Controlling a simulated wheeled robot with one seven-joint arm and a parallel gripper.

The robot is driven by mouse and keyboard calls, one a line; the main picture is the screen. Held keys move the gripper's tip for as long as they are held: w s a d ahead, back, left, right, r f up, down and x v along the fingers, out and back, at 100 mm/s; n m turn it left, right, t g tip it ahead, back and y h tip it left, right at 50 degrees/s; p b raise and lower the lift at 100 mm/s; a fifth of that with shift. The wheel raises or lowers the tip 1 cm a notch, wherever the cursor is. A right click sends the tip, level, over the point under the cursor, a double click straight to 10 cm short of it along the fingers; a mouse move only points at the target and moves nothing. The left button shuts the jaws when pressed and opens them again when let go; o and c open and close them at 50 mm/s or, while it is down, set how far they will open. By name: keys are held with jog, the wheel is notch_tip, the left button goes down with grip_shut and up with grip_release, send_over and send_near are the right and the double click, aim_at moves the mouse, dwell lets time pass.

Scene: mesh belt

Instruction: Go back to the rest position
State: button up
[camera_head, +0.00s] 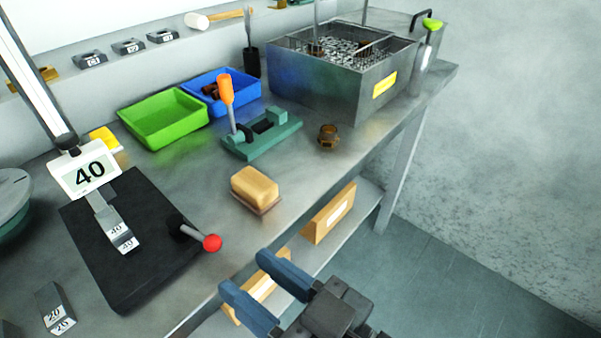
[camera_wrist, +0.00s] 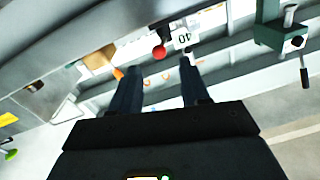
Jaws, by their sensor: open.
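My gripper (camera_head: 250,285) is at the bottom of the head view, in front of the bench's front edge. Its two blue-grey fingers are spread apart with nothing between them. In the wrist view the two dark fingers (camera_wrist: 160,92) also stand apart and empty. The metal bench (camera_head: 290,180) lies beyond the gripper. The gripper touches nothing that I can see.
A sponge (camera_head: 254,188), a brass nut (camera_head: 327,136), green (camera_head: 165,140) and blue (camera_head: 240,107) bins and a metal tank (camera_head: 310,95) stand on the bench. Floor at right is clear.

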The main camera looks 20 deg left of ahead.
jog(key=s+d+f+m+t+h, duration=0.1)
jog(key=d+f+m+t+h, duration=0.15)
jog(key=d, duration=0.35)
jog(key=s+d+f+m+t+h+p, duration=0.1)
jog(key=d+f+m+t+h, duration=0.2)
jog(key=d, duration=0.4)
jog(key=s+d+f+m+t+h, duration=0.1)
jog(key=d+f+m+h, duration=0.25)
jog(key=d, duration=0.25)
jog(key=s+d+r+m+t+h+p, duration=0.1)
jog(key=s+d+r+h, duration=0.3)
jog(key=s+d+h, duration=0.4)
jog(key=s+d+m+t, duration=0.1)
jog(key=s+d, duration=0.4)
jog(key=s, duration=0.2)
jog(key=shift+r+m, duration=0.2)
jog(key=shift+m, duration=0.2)
